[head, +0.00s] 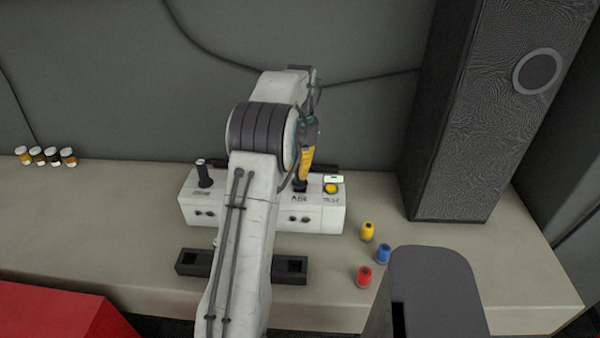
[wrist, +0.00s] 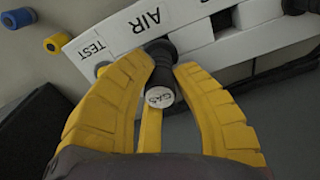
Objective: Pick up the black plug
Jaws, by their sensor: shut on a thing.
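A black plug with a white top marked GAS (wrist: 160,96) is between the yellow fingers of my gripper (wrist: 162,72) in the wrist view. The fingers are shut on it. Its lower end is at the white box (wrist: 195,30) by the AIR label; I cannot tell whether it is seated or just above. In the head view my gripper (head: 306,168) points down over the AIR part of the white box (head: 315,217), with a dark piece (head: 301,185) below it. Another black plug (head: 204,175) stands upright on the box's left part.
Yellow (head: 367,231), blue (head: 382,253) and red (head: 364,276) pieces stand right of the box. A black two-socket bar (head: 203,262) lies in front. A tall dark speaker-like cabinet (head: 475,120) stands at right. Several small jars (head: 53,156) are at left.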

